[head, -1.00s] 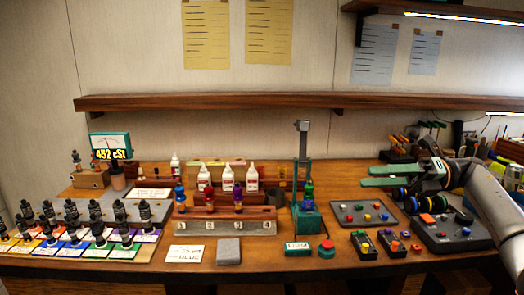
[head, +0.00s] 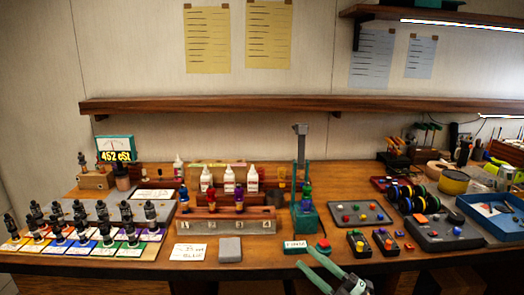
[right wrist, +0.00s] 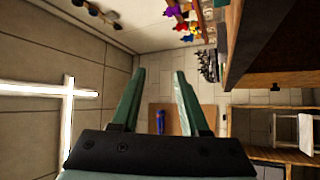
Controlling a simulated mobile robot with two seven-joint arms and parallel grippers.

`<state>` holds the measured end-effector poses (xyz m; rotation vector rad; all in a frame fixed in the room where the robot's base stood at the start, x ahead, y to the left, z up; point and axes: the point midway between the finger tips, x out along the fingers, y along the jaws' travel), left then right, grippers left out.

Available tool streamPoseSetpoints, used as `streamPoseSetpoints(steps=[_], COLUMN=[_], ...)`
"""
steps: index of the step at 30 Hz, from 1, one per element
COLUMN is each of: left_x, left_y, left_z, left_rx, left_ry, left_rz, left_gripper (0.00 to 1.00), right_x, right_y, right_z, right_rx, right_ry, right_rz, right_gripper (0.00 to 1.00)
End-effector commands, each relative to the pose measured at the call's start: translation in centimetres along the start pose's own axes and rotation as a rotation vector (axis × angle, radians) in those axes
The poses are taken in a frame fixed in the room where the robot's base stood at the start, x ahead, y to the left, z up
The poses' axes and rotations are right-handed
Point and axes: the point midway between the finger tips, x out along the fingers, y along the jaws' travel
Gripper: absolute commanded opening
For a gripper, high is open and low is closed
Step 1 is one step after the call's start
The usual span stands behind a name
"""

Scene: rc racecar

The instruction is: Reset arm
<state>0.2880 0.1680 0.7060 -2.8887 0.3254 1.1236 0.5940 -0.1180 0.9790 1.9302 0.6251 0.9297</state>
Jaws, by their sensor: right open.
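My right gripper (head: 305,257) shows at the bottom of the head view, right of centre, at the front edge of the bench (head: 262,262). Its two green fingers point up and to the left and are apart, with nothing between them. In the right wrist view, the same gripper (right wrist: 160,72) is open and empty, with room surfaces beyond the fingers. My left gripper is not in view.
A wheeled car (head: 411,197) and a blue tray (head: 492,212) are at the right. Labelled dampers (head: 103,231) stand at the left.

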Motion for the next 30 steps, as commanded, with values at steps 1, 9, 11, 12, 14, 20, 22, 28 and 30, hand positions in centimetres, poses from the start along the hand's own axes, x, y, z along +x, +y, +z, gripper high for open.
streamPoseSetpoints(steps=[1, 9, 11, 12, 14, 20, 22, 28, 30], left_x=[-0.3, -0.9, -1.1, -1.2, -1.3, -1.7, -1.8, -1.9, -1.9], left_y=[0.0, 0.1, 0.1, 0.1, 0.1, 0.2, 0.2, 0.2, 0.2], left_z=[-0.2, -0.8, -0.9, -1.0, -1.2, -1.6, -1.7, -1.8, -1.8], left_rx=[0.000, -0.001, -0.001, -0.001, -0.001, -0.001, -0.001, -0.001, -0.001], left_ry=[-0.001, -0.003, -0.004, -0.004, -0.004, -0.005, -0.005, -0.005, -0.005], left_rz=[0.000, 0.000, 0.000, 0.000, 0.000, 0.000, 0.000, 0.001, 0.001], left_gripper=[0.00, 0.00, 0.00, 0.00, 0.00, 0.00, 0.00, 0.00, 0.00], right_x=[-1.2, -9.5, -11.9, -13.6, -16.1, -24.6, -26.9, -30.4, -30.8], right_y=[-1.8, -9.9, -11.7, -12.8, -14.4, -18.8, -19.6, -20.8, -20.9], right_z=[-0.3, -1.4, -2.1, -2.7, -3.8, -8.8, -10.6, -13.7, -14.0], right_rx=[0.084, 0.498, 0.592, 0.653, 0.746, 1.025, 1.095, 1.207, 1.217], right_ry=[-0.075, -0.509, -0.611, -0.679, -0.781, -1.107, -1.194, -1.335, -1.349], right_rz=[0.010, 0.039, 0.038, 0.037, 0.033, 0.007, -0.003, -0.023, -0.026], right_gripper=[0.45, 0.45, 0.45, 0.45, 0.45, 0.45, 0.45, 0.45, 0.45])
